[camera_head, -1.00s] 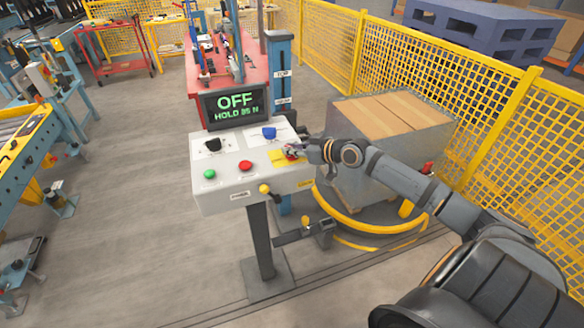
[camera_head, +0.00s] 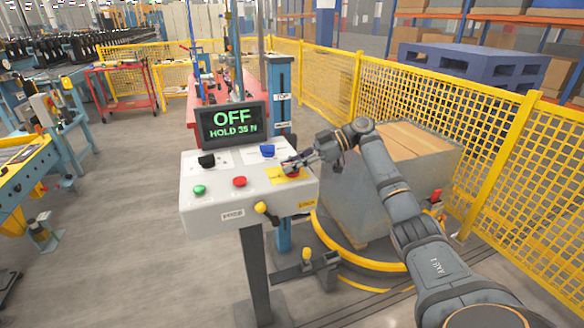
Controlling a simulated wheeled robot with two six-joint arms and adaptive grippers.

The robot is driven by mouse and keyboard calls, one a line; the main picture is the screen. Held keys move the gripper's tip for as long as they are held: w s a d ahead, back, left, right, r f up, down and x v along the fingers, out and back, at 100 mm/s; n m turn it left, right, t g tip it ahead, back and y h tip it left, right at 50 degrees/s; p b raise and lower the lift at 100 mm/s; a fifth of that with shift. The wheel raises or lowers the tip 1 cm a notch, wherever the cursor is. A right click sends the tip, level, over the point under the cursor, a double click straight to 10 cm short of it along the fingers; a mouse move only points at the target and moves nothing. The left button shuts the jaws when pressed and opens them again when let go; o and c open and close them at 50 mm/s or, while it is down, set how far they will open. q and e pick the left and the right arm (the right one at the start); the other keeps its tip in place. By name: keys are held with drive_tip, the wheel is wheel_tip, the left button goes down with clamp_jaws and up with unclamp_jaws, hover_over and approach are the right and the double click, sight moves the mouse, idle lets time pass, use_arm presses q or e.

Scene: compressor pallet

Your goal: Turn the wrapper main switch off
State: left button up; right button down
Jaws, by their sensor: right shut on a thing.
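The white control box (camera_head: 222,210) of the wrapper stands on a post in the middle of the view. On its top right is a yellow plate (camera_head: 274,178) with a red main switch (camera_head: 291,174), mostly hidden by my fingers. My right gripper (camera_head: 289,166) comes in from the right and is shut on this switch. The switch's exact angle is hidden. The display (camera_head: 232,122) behind the box reads "OFF" and "HOLD 35 N" in green. My left gripper is not in view.
The box also carries a black knob (camera_head: 206,160), a blue knob (camera_head: 267,151), a green button (camera_head: 199,190), a red button (camera_head: 239,182) and a yellow knob (camera_head: 261,207). A wrapped pallet load (camera_head: 410,140) and yellow fence (camera_head: 480,130) stand right.

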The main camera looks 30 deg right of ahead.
drive_tip(key=shift+n+g+y, duration=0.3)
drive_tip(key=shift+n+g, duration=0.5)
drive_tip(key=shift+g, duration=0.1)
drive_tip(key=shift+f, duration=0.1)
drive_tip(key=c, duration=1.3)
unclamp_jaws()
drive_tip(key=shift+c, duration=0.2)
drive_tip(key=shift+r, duration=0.25)
wheel_tip(320, 180, up, 10)
drive_tip(key=shift+f, duration=0.2)
